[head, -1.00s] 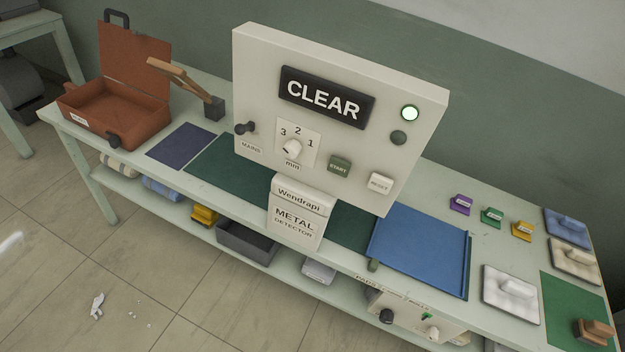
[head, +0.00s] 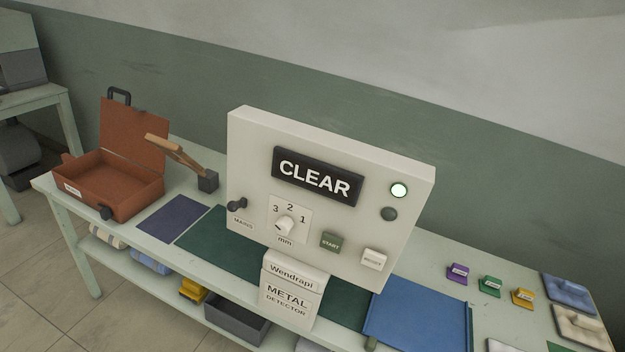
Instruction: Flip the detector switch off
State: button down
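The metal detector panel (head: 330,240) is a cream box standing on the bench. My gripper is not in view.
An open brown case (head: 110,180) and a wooden-handled tool (head: 180,154) are left of the panel. A blue tray (head: 420,320) and small coloured blocks (head: 490,286) are on the right. A lower shelf holds a grey bin (head: 237,322).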

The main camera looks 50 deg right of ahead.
aim_at(232, 206)
jog(key=k, duration=1.35)
jog(key=z, duration=0.6)
jog(key=i, duration=1.95)
jog(key=u, duration=0.7)
